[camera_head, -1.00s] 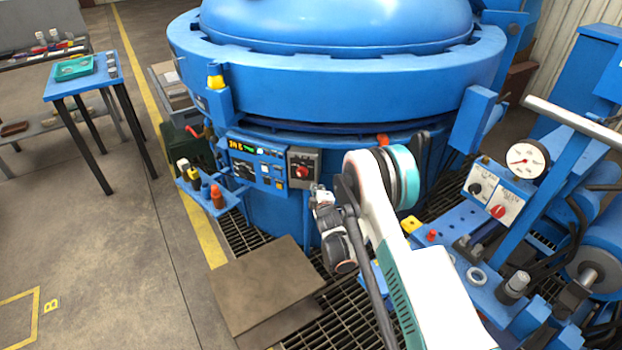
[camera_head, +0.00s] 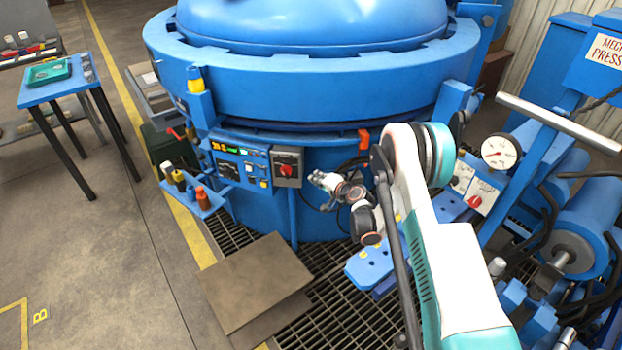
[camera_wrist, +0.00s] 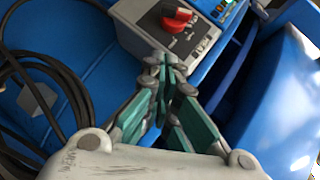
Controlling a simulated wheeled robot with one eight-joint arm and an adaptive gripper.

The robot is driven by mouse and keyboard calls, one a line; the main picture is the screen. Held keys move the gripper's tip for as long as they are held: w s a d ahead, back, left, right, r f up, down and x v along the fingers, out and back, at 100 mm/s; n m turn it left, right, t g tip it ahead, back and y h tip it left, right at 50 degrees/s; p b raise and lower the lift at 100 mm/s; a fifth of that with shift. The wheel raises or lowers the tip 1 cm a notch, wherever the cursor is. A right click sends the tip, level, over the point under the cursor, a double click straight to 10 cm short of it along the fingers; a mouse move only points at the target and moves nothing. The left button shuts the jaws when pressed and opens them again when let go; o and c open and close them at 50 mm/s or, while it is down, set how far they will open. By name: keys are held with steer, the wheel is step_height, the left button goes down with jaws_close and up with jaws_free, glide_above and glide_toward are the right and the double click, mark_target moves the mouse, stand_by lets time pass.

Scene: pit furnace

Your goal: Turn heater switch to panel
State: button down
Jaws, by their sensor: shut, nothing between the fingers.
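A red rotary switch (camera_head: 286,169) sits on a grey box (camera_head: 288,181) on the blue furnace body. It appears to be the heater switch, but its label is not readable. The blue control panel (camera_head: 240,165) with lit displays is just left of it. In the wrist view, the red switch (camera_wrist: 177,20) is near the top, on the grey box (camera_wrist: 197,44). My gripper (camera_head: 318,179) is just right of the box in the head view. In the wrist view, the gripper (camera_wrist: 164,62) is shut and empty, its tips below the switch and apparently apart from it.
Black cables (camera_wrist: 32,75) hang at the left of the wrist view. A small blue shelf with bottles (camera_head: 203,204) juts out below the panel. A brown platform (camera_head: 255,280) lies on the floor grating. A press with a gauge (camera_head: 500,151) stands at the right.

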mark_target(291, 173)
steer(key=b+x, duration=0.2)
steer(key=x, duration=0.6)
steer(key=shift+w+a+f+b, duration=0.1)
steer(key=shift+f+b, duration=0.1)
steer(key=shift+b, duration=0.2)
steer(key=shift+w+a+f+b, duration=0.1)
steer(key=shift+a+f+b, duration=0.2)
steer(key=shift+a, duration=0.25)
steer(key=shift+w+a+f+b, duration=0.1)
steer(key=shift+a+f+b, duration=0.15)
steer(key=shift+a, duration=0.3)
steer(key=shift+a+f, duration=0.25)
steer(key=shift+a, duration=0.4)
steer(key=shift+s, duration=0.1)
